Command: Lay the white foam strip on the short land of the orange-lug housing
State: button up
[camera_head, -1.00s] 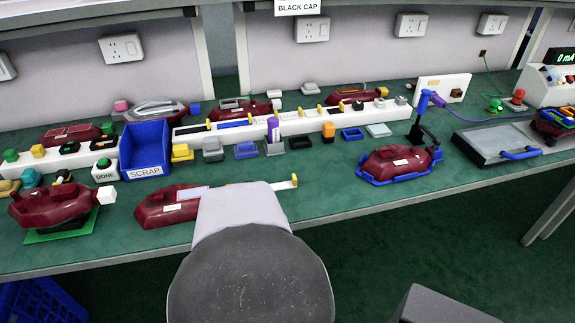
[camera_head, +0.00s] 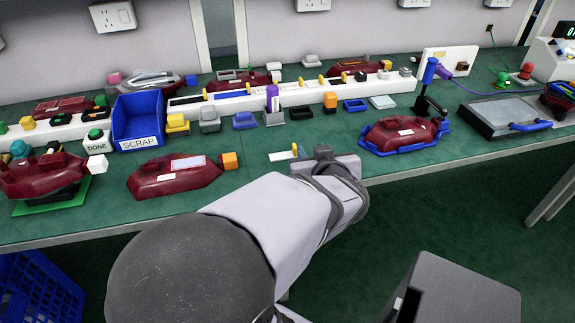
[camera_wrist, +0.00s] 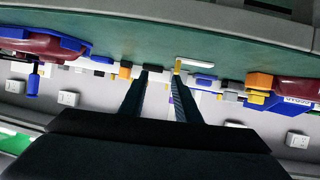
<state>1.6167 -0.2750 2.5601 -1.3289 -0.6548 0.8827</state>
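The orange-lug housing is a dark red shell (camera_head: 165,181) on the front of the bench, with an orange block (camera_head: 229,160) at its right end and a pale panel on top. I cannot tell which face is the short land. The white foam strip (camera_head: 282,156) seems to lie on the bench to the right of the housing, with a yellow tab at its right end; my wrist partly covers this area. It also shows in the wrist view (camera_wrist: 196,64), just beyond the right fingertip. My gripper (camera_wrist: 160,74) is open and empty, its fingers apart.
Another dark red housing (camera_head: 43,177) with a white lug stands at the far left. A housing (camera_head: 400,134) sits in a blue cradle to the right. A blue scrap bin (camera_head: 138,118) and long white racks stand behind.

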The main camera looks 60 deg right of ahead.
aim_at(295, 148)
jog(key=shift+w+a+f+n+t+y+b, duration=0.15)
jog(key=shift+w+a+f+n+t+y, duration=0.05)
jog(key=shift+w+a+t, duration=0.2)
jog(key=shift+w+a+f+n+t+y+b, duration=0.2)
jog(key=shift+w+a+t, duration=0.1)
jog(key=shift+a, duration=0.2)
jog(key=shift+x, duration=1.05)
jog(key=b+x, duration=0.2)
jog(key=x, duration=0.2)
jog(key=shift+a+b, duration=0.1)
jog(key=shift+b, duration=0.3)
jog(key=shift+w+d+f, duration=0.1)
jog(key=shift+w+d, duration=0.35)
jog(key=shift+d, duration=0.05)
grip_shut()
